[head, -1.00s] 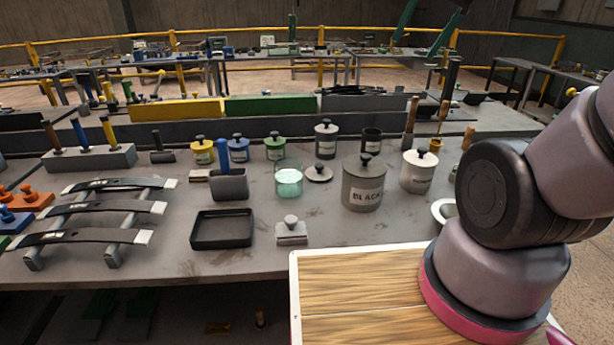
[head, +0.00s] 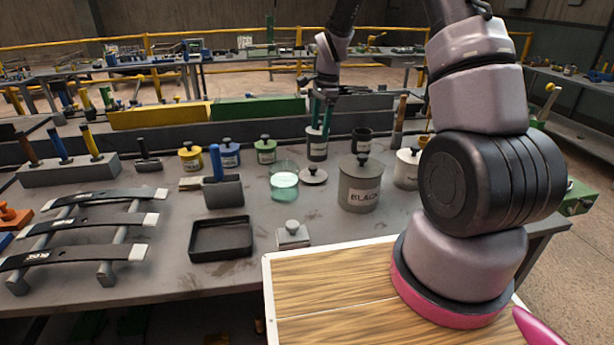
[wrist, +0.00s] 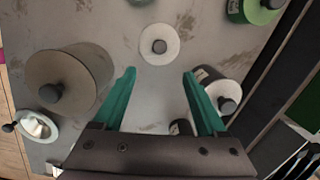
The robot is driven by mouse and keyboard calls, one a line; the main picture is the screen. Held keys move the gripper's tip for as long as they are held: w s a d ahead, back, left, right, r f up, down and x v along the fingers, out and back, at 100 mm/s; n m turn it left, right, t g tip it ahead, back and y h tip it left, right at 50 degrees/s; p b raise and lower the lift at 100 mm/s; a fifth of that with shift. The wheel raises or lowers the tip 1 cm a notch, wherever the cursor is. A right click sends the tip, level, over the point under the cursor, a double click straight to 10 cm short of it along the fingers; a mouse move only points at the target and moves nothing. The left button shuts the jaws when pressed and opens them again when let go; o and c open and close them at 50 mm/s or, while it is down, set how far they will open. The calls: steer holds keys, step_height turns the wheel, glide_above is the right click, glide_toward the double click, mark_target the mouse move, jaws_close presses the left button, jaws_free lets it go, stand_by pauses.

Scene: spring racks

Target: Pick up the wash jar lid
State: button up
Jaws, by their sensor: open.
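The wash jar lid (head: 313,176), a pale disc with a dark knob, lies flat on the bench just right of an open glass jar (head: 284,187) holding teal liquid. In the wrist view the lid (wrist: 159,44) lies beyond the fingertips, centred between them. The wrist view shows the open gripper (wrist: 159,73) above the bench, apart from the lid.
The large grey BLACK jar (head: 361,188) stands right of the lid, with a dark mug (head: 365,139) behind. A green jar (head: 265,151), a black tray (head: 220,238) and a small metal block (head: 292,236) are nearby. Bare bench lies around the lid.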

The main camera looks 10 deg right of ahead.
glide_above(313, 167)
steer(key=shift+m, duration=0.3)
steer(key=f, duration=0.8)
steer(key=shift+w+d+f, duration=0.1)
steer(key=shift+w+d, duration=0.2)
steer(key=shift+d, duration=0.05)
steer(key=shift+s+a+f, duration=0.15)
steer(key=shift+f, duration=1.15)
steer(key=shift+s+a+f, duration=0.1)
steer(key=shift+f, duration=1.2)
jaws_close()
